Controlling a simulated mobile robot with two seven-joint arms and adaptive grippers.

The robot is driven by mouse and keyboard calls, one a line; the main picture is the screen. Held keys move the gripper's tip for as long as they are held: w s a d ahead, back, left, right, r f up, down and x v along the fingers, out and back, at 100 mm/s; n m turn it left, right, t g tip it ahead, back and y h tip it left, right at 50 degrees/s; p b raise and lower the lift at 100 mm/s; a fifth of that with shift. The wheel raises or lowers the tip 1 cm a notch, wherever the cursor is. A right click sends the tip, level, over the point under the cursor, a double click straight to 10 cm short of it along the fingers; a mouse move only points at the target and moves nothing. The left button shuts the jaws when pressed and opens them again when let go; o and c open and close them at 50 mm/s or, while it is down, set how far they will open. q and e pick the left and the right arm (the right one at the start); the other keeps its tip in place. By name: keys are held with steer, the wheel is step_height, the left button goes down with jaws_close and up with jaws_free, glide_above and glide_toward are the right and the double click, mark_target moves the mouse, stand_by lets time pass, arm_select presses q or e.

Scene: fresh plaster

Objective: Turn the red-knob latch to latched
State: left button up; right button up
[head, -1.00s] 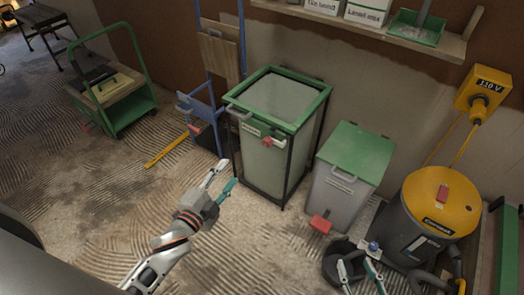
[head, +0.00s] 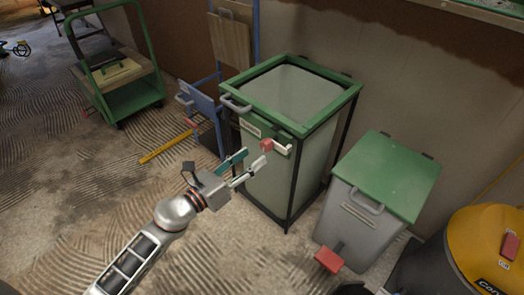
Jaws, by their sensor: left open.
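My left gripper (head: 253,157) is open and empty, just in front of the bin and a little below and left of the knob. Its fingertips look close to the latch; I cannot tell whether they touch it. Only a small pale tip of what seems to be my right gripper (head: 383,291) shows at the bottom edge.
A lower grey bin with a green lid (head: 388,172) and a red pedal (head: 328,260) stands to the right. A yellow-topped vacuum (head: 490,245) is at the lower right. A blue hand truck (head: 202,105) and green cart (head: 135,95) stand left. The ridged floor at left is mostly clear.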

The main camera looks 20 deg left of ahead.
mark_target(264, 149)
arm_select(q)
steer(key=x, duration=0.5)
steer(key=c, duration=1.1)
